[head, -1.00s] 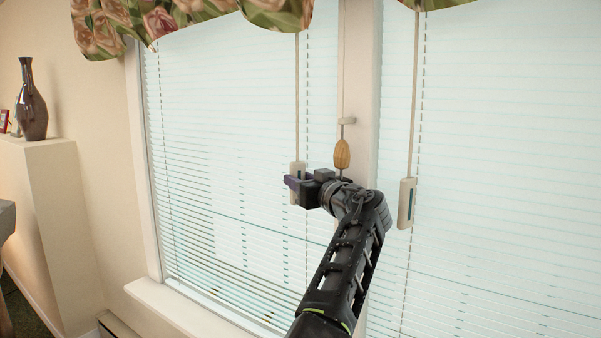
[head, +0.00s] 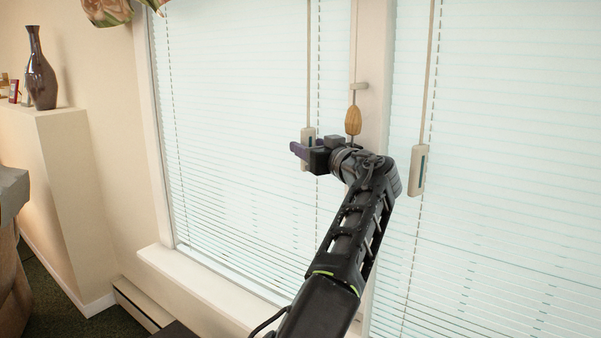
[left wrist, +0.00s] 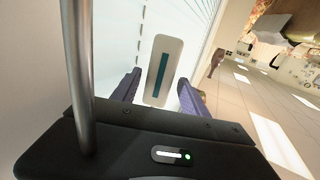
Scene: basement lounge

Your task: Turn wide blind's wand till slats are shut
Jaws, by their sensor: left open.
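The left blind (head: 230,140) hangs in the left window with a thin wand ending in a pale handle with a dark teal stripe (head: 308,134). My left gripper (head: 298,150) is open at this handle, covering part of it in the head view. In the left wrist view the handle (left wrist: 163,70) stands between the two spread purple fingers (left wrist: 160,88), with gaps visible at both sides. The right blind (head: 500,170) has a similar wand handle (head: 419,170), free of any gripper. The slats look pale and close together, with thin lines between them. My right gripper is out of view.
A wooden cord pull (head: 353,120) hangs by the post between the windows, just above my left wrist. A window sill (head: 205,285) runs below. A dark vase (head: 40,70) stands on a ledge at the left. A metal rod (left wrist: 78,80) crosses the left wrist view.

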